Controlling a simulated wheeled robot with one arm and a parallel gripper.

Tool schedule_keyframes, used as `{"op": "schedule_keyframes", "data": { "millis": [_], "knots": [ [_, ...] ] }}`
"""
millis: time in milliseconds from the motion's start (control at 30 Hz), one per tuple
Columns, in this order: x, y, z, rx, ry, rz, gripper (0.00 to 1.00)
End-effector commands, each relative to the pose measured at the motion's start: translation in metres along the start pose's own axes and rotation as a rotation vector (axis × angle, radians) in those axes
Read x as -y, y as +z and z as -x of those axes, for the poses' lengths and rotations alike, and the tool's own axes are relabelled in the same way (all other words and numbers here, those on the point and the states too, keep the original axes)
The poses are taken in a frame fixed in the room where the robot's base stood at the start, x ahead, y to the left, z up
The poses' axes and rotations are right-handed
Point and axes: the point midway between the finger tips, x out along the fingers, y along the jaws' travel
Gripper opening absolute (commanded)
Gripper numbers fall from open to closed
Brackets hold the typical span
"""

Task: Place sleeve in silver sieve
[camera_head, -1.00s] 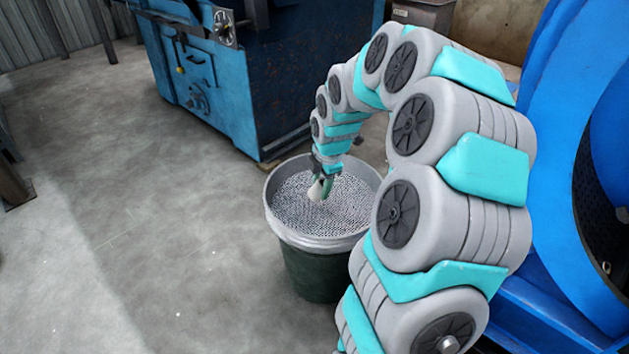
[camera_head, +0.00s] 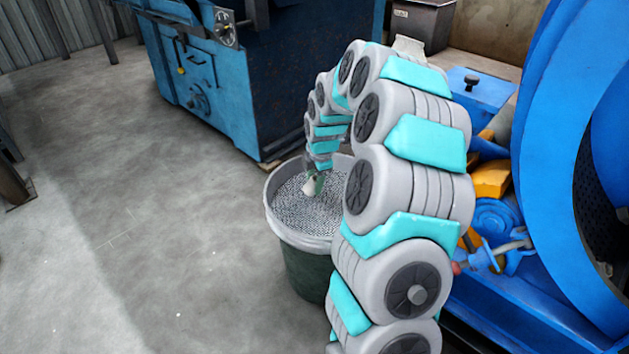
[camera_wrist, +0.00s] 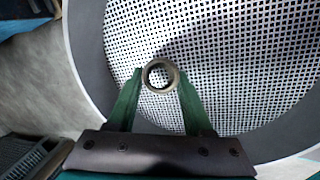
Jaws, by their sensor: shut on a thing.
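The silver sieve (camera_head: 285,215) is a round perforated pan sitting on top of a dark green drum. Its mesh and grey rim (camera_wrist: 88,62) fill most of the wrist view. My gripper (camera_head: 315,183) is over the sieve, pointing down. In the wrist view its green fingers (camera_wrist: 160,85) are shut on the sleeve (camera_wrist: 147,68), a small brownish metal ring seen end-on, with mesh showing through its hole. In the head view the sleeve is a small pale piece (camera_head: 309,187) at the fingertips. I cannot tell whether it touches the mesh.
The green drum (camera_head: 305,272) stands on the concrete floor. A blue machine cabinet (camera_head: 210,90) is behind it. A large blue drum machine (camera_head: 545,150) is at the right, beside my arm. The floor (camera_head: 130,200) at the left is clear.

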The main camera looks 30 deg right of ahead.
Motion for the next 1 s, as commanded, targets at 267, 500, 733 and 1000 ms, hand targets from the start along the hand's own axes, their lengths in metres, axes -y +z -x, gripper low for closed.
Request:
{"op": "schedule_keyframes", "data": {
  "millis": [267,500,733,1000],
  "knots": [
    [0.001,0.0,-0.002,0.0,-0.001,0.0,0.61],
    [0.001,0.0,-0.002,0.0,-0.001,0.0,0.81],
    [0.0,0.0,0.0,0.0,0.0,0.0,0.81],
    [-0.001,0.0,0.038,0.0,0.003,0.001,0.81]
  ]
}}
